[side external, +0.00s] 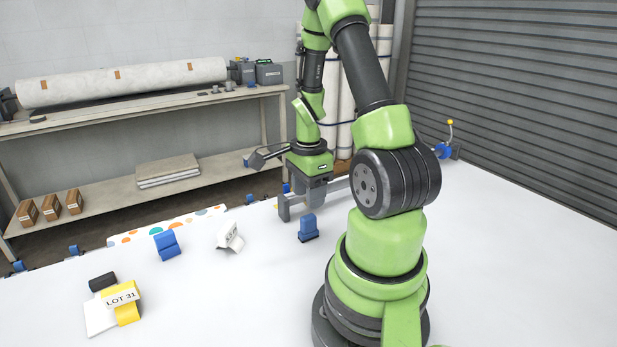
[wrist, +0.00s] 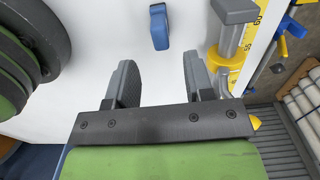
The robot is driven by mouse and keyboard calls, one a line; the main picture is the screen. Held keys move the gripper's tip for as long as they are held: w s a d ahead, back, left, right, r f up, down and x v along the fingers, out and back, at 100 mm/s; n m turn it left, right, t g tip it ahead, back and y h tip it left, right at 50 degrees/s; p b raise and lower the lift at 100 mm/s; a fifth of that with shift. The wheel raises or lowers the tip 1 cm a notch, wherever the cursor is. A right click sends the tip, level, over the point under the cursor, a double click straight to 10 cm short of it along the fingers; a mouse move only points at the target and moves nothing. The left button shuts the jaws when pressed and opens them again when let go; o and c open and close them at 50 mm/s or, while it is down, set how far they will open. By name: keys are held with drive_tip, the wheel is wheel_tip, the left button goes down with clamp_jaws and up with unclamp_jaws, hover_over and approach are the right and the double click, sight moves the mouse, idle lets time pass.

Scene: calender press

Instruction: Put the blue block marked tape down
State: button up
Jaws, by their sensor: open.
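My gripper (side external: 302,206) is low over the white table, its jaws open. In the wrist view its two fingers (wrist: 158,75) stand wide apart with nothing between them. A small upright blue block (side external: 308,228) with a dark base stands on the table just in front of my gripper in the side view. Another blue block (side external: 167,245) stands farther left. I can read no "tape" mark on any of them.
A white tag-like piece (side external: 230,237) and a yellow roll labelled LOT 31 (side external: 121,301) are on the table to the left. A dotted strip (side external: 165,225) runs along the back edge. A shelf (side external: 150,119) stands behind. The right of the table (side external: 510,270) is clear.

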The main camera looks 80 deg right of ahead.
sight(307, 217)
wheel_tip(307, 217, up, 3)
drive_tip(key=shift+r, duration=0.1)
drive_tip(key=w+a+r+n+t+h, duration=0.1)
drive_tip(key=w+a+r+n+t, duration=0.3)
drive_tip(key=a+r+n, duration=0.55)
drive_tip(key=s+a+r+n+t+y, duration=0.3)
drive_tip(key=a+r+n, duration=0.5)
drive_tip(key=a+n, duration=0.4)
drive_tip(key=shift+s+a+r+n, duration=0.4)
drive_tip(key=shift+s+n, duration=0.2)
drive_tip(key=shift+n, duration=0.15)
